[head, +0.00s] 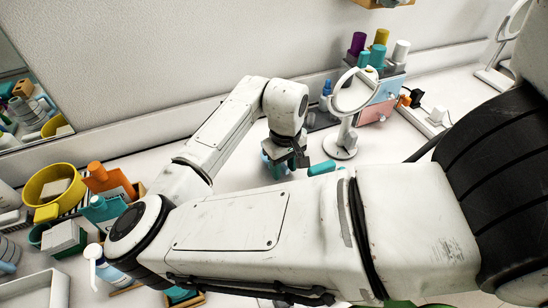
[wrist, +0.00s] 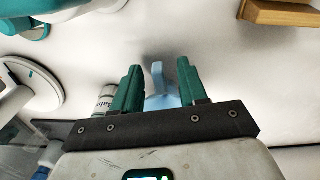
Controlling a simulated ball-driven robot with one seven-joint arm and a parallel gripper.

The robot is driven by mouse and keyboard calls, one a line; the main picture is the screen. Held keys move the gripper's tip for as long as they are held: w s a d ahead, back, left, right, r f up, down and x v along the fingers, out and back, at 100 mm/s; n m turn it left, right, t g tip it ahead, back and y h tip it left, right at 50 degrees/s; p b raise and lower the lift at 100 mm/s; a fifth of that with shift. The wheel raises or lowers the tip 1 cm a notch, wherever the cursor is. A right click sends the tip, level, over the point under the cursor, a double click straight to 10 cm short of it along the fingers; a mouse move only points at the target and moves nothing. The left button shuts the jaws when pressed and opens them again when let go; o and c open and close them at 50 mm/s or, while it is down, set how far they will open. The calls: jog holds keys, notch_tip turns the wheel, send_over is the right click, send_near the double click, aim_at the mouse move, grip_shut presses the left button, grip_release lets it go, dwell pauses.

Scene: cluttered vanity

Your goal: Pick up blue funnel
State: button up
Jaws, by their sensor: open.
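The light blue funnel (wrist: 160,92) shows in the wrist view, between and beyond the two green fingers of my gripper (wrist: 160,88). Its narrow part points up in the picture, and its lower part is hidden behind the dark gripper bar. The fingers are apart, with gaps visible on both sides of the funnel's narrow part. I cannot tell whether they touch its wider part. In the head view my gripper (head: 282,163) is low over the white counter, left of the round mirror. I cannot make out the funnel clearly there.
A teal cylinder (head: 322,168) lies just right of my gripper. The round mirror (head: 354,92) stands farther right, before a box with bottles. Bins and bottles, including an orange bottle (head: 108,180), crowd the left. A wooden block (wrist: 280,13) lies at upper right in the wrist view.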

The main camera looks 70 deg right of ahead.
grip_shut()
jog(key=shift+r, duration=0.2)
dwell(0.4)
